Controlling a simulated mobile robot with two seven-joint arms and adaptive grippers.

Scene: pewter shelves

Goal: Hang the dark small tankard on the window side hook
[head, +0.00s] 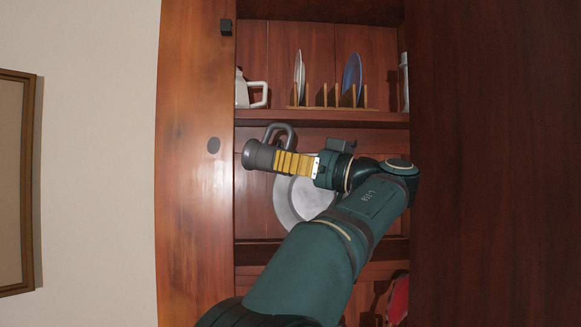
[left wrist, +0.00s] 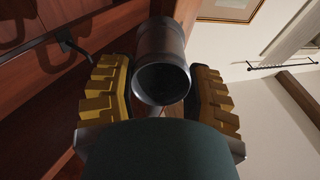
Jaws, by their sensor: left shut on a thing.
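The dark grey small tankard (head: 259,154) lies on its side in the air, its wider end to the left and its handle (head: 283,131) upward. My left gripper (head: 296,162), with yellow finger pads, is shut on it. In the left wrist view the tankard (left wrist: 163,62) sits between the pads of my left gripper (left wrist: 158,98), a dark round end towards the camera. A dark hook-like fitting (left wrist: 66,42) shows in the left wrist view. My right gripper is out of view.
A plate rack (head: 326,107) with a white and a blue plate and a white mug (head: 249,93) stand on the upper shelf (head: 335,118). A grey round plate (head: 297,205) stands behind my arm. A red item (head: 398,298) is low right. A wooden panel (head: 495,160) fills the right.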

